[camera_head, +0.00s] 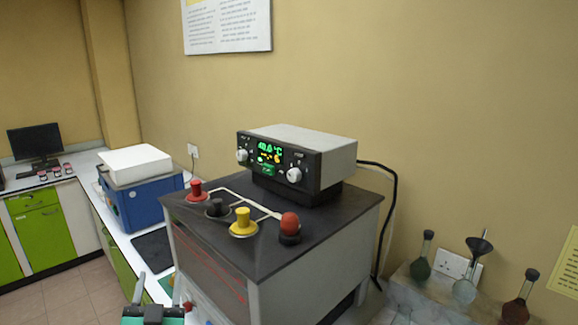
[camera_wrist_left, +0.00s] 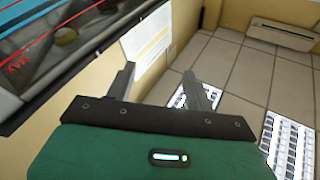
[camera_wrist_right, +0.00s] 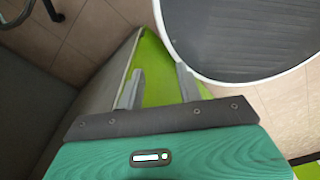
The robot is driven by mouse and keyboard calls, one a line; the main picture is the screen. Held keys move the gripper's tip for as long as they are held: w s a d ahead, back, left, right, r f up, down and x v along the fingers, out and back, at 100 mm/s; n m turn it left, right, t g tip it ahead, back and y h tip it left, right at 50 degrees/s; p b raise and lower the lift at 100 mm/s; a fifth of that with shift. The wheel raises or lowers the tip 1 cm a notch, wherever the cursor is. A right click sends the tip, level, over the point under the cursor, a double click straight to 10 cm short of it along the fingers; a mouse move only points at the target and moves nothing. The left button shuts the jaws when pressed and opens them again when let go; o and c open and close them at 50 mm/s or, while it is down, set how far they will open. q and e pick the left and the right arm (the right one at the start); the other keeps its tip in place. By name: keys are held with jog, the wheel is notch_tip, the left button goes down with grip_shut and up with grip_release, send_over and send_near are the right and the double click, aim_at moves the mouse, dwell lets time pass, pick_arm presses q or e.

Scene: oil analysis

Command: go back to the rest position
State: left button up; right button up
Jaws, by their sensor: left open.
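My left gripper (camera_head: 158,288) is low at the bottom left of the head view, left of the grey bath unit (camera_head: 270,247). It also shows in the left wrist view (camera_wrist_left: 159,69), with its fingers apart and nothing between them. My right gripper (camera_wrist_right: 159,69) shows only in its own wrist view. Its fingers are apart and empty, with a green panel (camera_wrist_right: 152,75) behind them. The right gripper is outside the head view.
A controller (camera_head: 295,160) with a lit display stands on the bath unit, behind red, black and yellow knobs (camera_head: 243,222). A blue box (camera_head: 142,202) with a white lid stands left. Stoppered flasks (camera_head: 465,288) stand right. A round dark-topped, white-rimmed object (camera_wrist_right: 245,35) is near my right gripper.

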pick_arm(q)
jog(key=s+a+f+n+g, duration=0.1)
jog(key=s+f+g, duration=0.45)
jog(key=f, duration=0.35)
jog(key=s+a+f+n+g, duration=0.1)
jog(key=s+f+g, duration=0.3)
jog(key=s+f, duration=0.3)
jog(key=s+d+f+m+g+h, duration=0.1)
jog(key=s+d+f+g, duration=0.1)
jog(key=s+f+g, duration=0.3)
jog(key=s+d+f+m+h, duration=0.1)
jog(key=s+d+f+h, duration=0.1)
jog(key=s, duration=0.5)
jog(key=s+d+f+m+g+h, duration=0.1)
jog(key=s+d+f+g, duration=0.1)
jog(key=s+f+g, duration=0.3)
notch_tip(320, 180, down, 35)
jog(key=s+b, duration=0.2)
jog(key=b, duration=0.1)
jog(key=s+a+f+b, duration=0.1)
jog(key=s+f, duration=0.8)
jog(key=f, duration=0.1)
jog(key=s+a+f+b, duration=0.2)
jog(key=s+f, duration=0.7)
jog(key=f, duration=0.2)
jog(key=shift+s+a+m+g, duration=0.2)
jog(key=shift+a+m+g, duration=0.1)
jog(key=shift+g, duration=0.05)
